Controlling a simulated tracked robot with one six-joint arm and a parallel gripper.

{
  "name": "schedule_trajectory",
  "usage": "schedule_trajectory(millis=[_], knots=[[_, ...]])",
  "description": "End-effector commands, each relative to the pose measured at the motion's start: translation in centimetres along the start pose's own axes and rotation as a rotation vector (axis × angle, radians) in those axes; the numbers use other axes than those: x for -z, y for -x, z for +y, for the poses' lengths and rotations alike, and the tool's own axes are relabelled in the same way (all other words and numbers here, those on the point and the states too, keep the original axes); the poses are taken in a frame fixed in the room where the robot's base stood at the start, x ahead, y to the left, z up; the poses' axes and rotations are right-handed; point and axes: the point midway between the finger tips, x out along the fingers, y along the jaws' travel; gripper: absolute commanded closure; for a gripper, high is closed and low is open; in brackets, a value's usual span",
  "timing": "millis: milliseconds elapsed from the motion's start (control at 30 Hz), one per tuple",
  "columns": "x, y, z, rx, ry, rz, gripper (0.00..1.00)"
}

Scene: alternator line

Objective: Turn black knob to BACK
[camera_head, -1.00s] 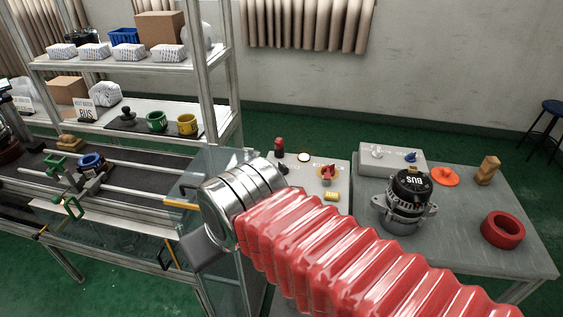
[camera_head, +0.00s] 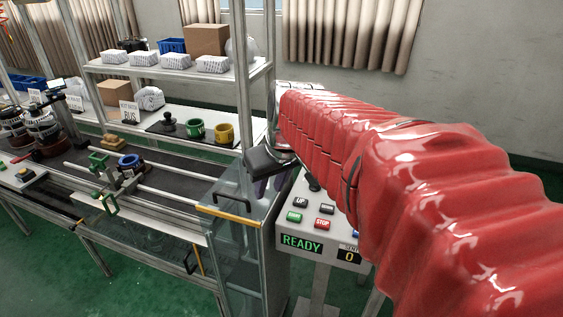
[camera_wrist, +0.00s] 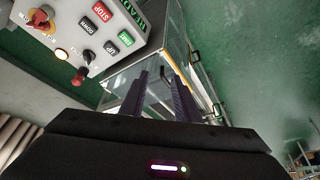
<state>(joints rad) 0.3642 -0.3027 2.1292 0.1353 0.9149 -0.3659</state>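The black knob (camera_wrist: 88,56) sits on a light grey control panel (camera_wrist: 75,35) in the upper left of the wrist view. A dark knob shows in the head view (camera_head: 314,185), partly hidden behind my red-sleeved arm. Its pointing direction is too small to tell. My gripper (camera_wrist: 161,76) is open and empty, with two dark fingers apart. It is off to one side of the panel, not touching the knob. In the head view my gripper (camera_head: 268,187) hangs just left of the panel, by the glass guard.
The panel carries a red STOP button (camera_wrist: 102,11), a green button (camera_wrist: 126,38), a red knob (camera_wrist: 78,79), a lit yellow lamp (camera_wrist: 62,54) and a red emergency stop (camera_wrist: 40,18). A READY display (camera_head: 301,243) is on its front. A glass guard (camera_head: 235,235) stands left.

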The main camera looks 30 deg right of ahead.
Motion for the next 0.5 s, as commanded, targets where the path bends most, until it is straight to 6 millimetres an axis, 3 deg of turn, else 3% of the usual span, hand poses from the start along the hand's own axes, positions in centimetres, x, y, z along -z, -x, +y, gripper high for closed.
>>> schedule_trajectory(millis=[200,500], knots=[[3.0,-2.1,6.7,-0.006,-0.028,-0.019,0.71],[4.9,-5.5,17.1,-0.010,-0.057,-0.028,0.71]])
